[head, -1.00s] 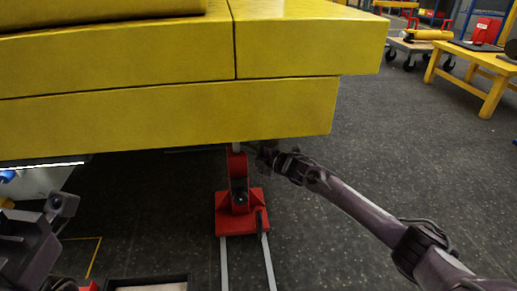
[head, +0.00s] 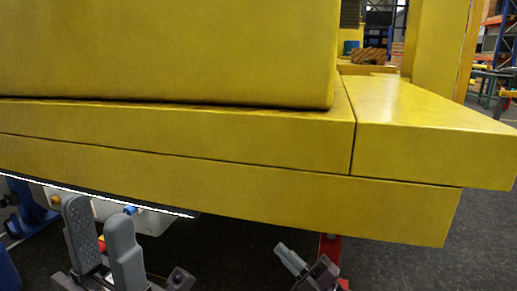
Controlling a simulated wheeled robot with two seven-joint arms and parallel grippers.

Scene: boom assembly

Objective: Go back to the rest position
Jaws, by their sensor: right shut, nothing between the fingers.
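My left gripper (head: 98,215) is at the lower left, below the yellow boom. Its two grey fingers point up and stand apart, with nothing between them. My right gripper (head: 283,250) is at the bottom, right of the middle. Its light grey fingers are together and empty, pointing up and left. It is beside the red jack (head: 330,248), apart from the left gripper. The jack shows only in part, with its lower portion out of view or hidden behind my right arm.
The large yellow boom (head: 240,185) spans the view above both grippers, its lower edge close over them. White and blue equipment (head: 145,220) stands under it at the left. Dark floor (head: 400,268) is clear at the lower right. Shelving is far back at the right.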

